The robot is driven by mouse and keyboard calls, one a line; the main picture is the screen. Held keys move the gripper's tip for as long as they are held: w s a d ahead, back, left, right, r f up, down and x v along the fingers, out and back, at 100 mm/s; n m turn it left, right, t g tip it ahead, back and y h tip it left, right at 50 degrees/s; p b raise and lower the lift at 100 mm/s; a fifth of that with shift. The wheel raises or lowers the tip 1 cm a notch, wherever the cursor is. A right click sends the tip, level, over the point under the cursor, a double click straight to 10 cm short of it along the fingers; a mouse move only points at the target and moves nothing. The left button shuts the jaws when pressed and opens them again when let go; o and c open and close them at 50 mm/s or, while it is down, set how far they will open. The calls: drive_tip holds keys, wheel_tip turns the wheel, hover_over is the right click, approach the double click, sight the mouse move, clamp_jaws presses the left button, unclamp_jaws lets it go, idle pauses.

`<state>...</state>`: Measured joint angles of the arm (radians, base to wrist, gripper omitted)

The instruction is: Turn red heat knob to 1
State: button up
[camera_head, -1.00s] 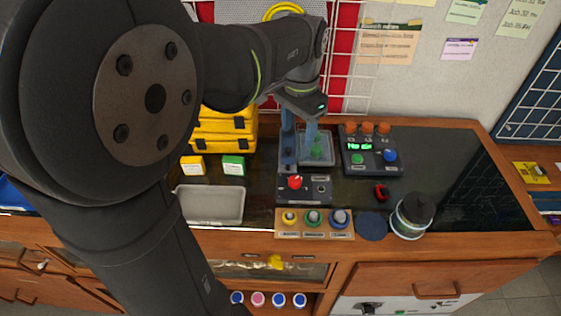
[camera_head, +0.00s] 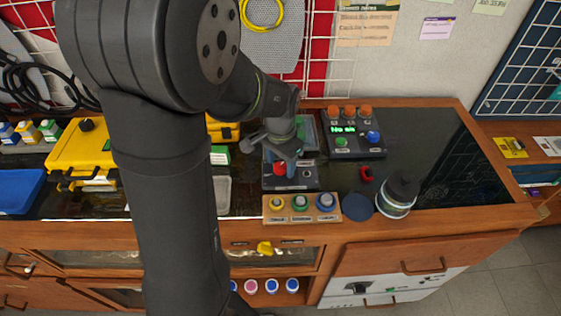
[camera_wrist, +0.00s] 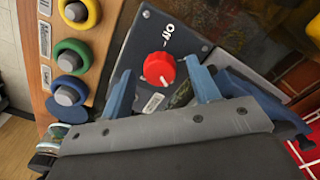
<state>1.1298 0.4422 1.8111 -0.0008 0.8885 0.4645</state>
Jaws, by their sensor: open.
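The red heat knob (camera_wrist: 159,69) sits on a dark control panel (camera_wrist: 205,47) marked "Off". A light pointer line shows on the knob's face. In the head view the knob (camera_head: 280,168) is partly covered by my gripper. My gripper (camera_wrist: 163,82) has its two blue fingers apart, one on each side of the knob in the wrist view. I cannot tell whether either finger touches it. In the head view my gripper (camera_head: 282,160) is low over the panel.
A wooden strip (camera_head: 270,214) with yellow, green and blue ringed buttons lies in front of the panel. A box with a green display (camera_head: 343,129) stands behind right. A lidded jar (camera_head: 397,196) and a small red item (camera_head: 366,173) are to the right. The black worktop further right is clear.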

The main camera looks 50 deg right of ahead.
drive_tip(key=shift+f, duration=0.1)
drive_tip(key=c, duration=1)
drive_tip(key=shift+n, duration=0.4)
drive_tip(key=n, duration=0.2)
drive_tip(key=shift+n, duration=0.4)
drive_tip(key=n, duration=0.3)
drive_tip(key=shift+n, duration=0.3)
drive_tip(key=n, duration=0.6)
drive_tip(key=shift+w, duration=0.1)
drive_tip(key=shift+n, duration=0.4)
